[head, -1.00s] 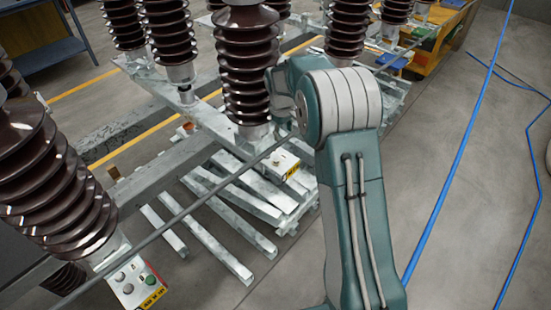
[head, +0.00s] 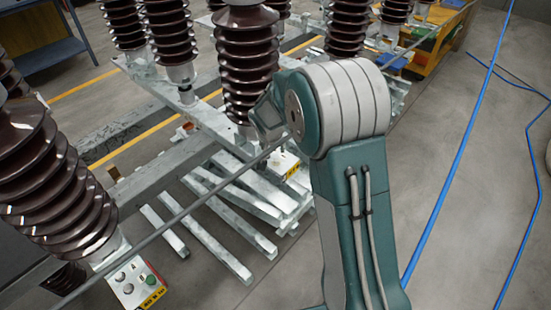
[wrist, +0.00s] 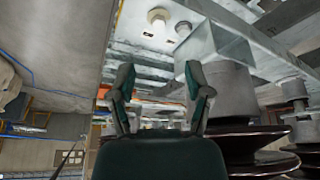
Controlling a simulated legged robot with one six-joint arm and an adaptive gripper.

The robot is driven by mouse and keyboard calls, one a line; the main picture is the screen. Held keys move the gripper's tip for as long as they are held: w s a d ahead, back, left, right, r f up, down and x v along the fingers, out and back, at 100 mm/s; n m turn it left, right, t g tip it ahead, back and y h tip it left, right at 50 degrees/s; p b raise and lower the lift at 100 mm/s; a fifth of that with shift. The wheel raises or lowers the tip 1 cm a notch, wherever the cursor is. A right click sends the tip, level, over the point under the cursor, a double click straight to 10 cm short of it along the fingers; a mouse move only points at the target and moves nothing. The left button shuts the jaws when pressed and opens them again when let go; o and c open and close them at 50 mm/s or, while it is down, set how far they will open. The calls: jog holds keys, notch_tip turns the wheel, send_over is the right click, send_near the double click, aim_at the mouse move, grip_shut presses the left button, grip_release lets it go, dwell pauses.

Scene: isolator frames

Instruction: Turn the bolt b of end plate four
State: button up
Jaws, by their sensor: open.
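My gripper (wrist: 160,97) is open in the wrist view, its two fingers apart with nothing between them. Beyond the fingertips, a pale round bolt-like head (wrist: 158,17) and a grey one (wrist: 183,29) sit on a light metal surface at the top of that view. I cannot tell which is bolt b. In the head view, a metal end plate with a yellow label (head: 286,165) shows left of my arm, partly covered by it. Another end plate (head: 133,281) with round heads and a yellow label is at lower left. Their numbers are unreadable.
Brown ribbed insulators (head: 247,65) stand along the frames, one large one (head: 45,180) close at left. A grey rod (head: 180,217) crosses in front. Metal bars (head: 215,240) lie low.

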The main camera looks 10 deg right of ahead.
aim_at(276, 160)
jog(key=x, duration=1)
jog(key=shift+s+d, duration=0.1)
grip_shut()
